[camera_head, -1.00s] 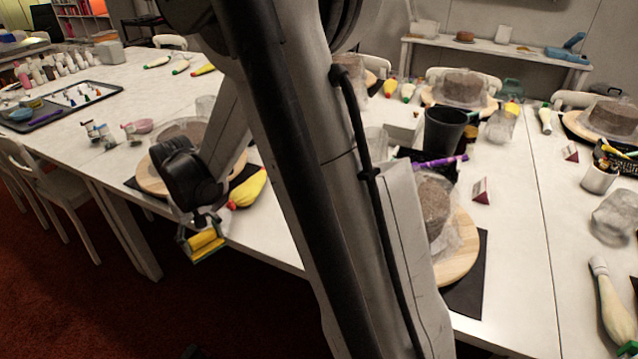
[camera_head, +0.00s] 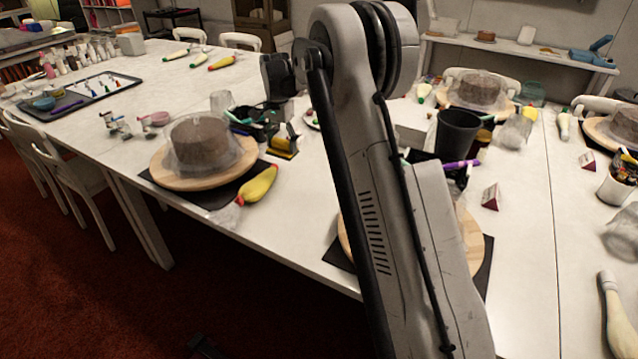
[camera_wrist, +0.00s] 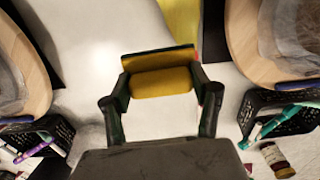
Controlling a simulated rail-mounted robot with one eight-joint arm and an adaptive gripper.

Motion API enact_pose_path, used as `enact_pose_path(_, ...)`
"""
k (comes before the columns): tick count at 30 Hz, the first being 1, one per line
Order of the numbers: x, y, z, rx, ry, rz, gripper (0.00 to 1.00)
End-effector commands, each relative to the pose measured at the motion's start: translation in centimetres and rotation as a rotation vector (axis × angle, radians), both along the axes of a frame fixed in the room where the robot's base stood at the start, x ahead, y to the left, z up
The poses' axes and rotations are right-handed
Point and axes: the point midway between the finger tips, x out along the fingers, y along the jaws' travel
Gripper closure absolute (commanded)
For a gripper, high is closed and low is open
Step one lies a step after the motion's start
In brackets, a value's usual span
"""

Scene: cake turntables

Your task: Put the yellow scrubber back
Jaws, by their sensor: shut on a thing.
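The yellow scrubber (camera_head: 283,145), a yellow pad with a dark green backing, is held above the white table. In the wrist view the scrubber (camera_wrist: 162,82) lies crosswise between both fingers. My gripper (camera_wrist: 161,92) is shut on it; in the head view my gripper (camera_head: 284,140) is between the two front cake stations, partly hidden by my arm. Black baskets with tools stand on both sides in the wrist view, one at the right (camera_wrist: 252,112) and one at the left (camera_wrist: 62,131). I cannot tell which of them is the scrubber's place.
A covered cake on a wooden turntable (camera_head: 183,181) stands left of my gripper, with a yellow piping bag (camera_head: 258,185) beside it. Another turntable (camera_head: 472,235) is partly behind my arm. A black cup (camera_head: 450,132) stands to the right. Bare tabletop (camera_wrist: 90,60) shows below the scrubber.

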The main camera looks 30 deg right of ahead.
Motion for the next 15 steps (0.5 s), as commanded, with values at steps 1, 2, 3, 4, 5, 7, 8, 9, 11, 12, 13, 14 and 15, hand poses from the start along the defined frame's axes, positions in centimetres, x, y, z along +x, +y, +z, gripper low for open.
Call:
enact_pose_path(1,0.1,-0.5,0.0,0.0,0.0,-0.015,0.71)
enact_pose_path(2,0.0,-0.8,-0.1,0.0,0.0,-0.021,0.71)
enact_pose_path(3,-0.3,-1.1,-0.4,0.0,0.0,-0.026,0.71)
enact_pose_path(4,-0.5,-1.5,-0.7,0.0,0.0,-0.027,0.71)
enact_pose_path(5,-0.9,-1.8,-1.0,0.0,0.0,-0.027,0.71)
enact_pose_path(7,-1.8,-2.9,-1.9,0.0,0.0,-0.028,0.71)
enact_pose_path(8,-2.2,-3.3,-2.2,0.0,0.0,-0.028,0.71)
enact_pose_path(9,-2.7,-3.9,-2.7,0.0,0.0,-0.026,0.71)
enact_pose_path(11,-3.5,-4.8,-3.4,0.0,0.0,-0.027,0.71)
enact_pose_path(12,-4.1,-5.4,-3.9,0.0,0.0,-0.027,0.71)
enact_pose_path(13,-4.5,-5.8,-4.2,0.0,0.0,-0.025,0.71)
enact_pose_path(14,-4.8,-6.2,-4.6,0.0,0.0,-0.025,0.71)
enact_pose_path(15,-5.3,-6.8,-5.0,0.0,0.0,-0.026,0.71)
